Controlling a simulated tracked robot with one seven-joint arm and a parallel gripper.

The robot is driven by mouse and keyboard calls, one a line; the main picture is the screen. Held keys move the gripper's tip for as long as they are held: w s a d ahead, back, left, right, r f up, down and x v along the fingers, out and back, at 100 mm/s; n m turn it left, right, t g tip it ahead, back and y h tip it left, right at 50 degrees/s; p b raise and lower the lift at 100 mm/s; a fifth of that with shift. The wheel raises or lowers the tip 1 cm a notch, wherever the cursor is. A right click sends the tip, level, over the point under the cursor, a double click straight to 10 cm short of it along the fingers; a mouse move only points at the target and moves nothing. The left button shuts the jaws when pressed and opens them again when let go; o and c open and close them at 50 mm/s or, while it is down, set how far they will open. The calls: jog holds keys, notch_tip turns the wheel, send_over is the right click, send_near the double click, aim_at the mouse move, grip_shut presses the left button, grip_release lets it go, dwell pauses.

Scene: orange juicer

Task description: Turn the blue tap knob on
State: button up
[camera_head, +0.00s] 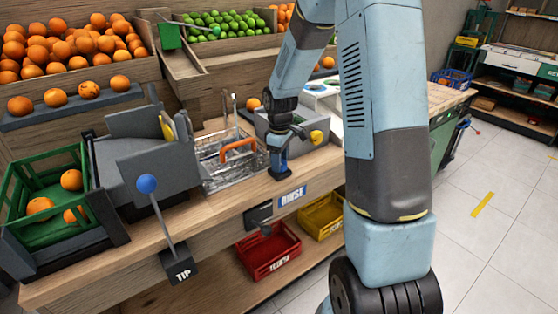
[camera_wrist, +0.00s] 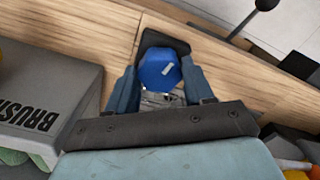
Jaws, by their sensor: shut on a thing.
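The blue tap knob (camera_wrist: 158,72) shows in the wrist view between my two fingers, with a small pale mark on its face. My gripper (camera_wrist: 160,83) is shut on it, one finger at each side. In the head view my gripper (camera_head: 279,168) points down at the front edge of the wooden counter, just right of the metal sink (camera_head: 222,178). There the fingers largely hide the knob. I cannot tell from these frames how far the knob is turned.
A blue-ball lever (camera_head: 147,184) marked TIP stands at the front left. A RINSE label (camera_head: 292,198) is on the counter front below my gripper. An orange-handled thing (camera_head: 238,148) is at the sink. A grey BRUSH box (camera_wrist: 45,105) is close by in the wrist view.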

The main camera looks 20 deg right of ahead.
jog(key=shift+n, duration=1.3)
jog(key=o, duration=1)
jog(key=shift+r, duration=6.85)
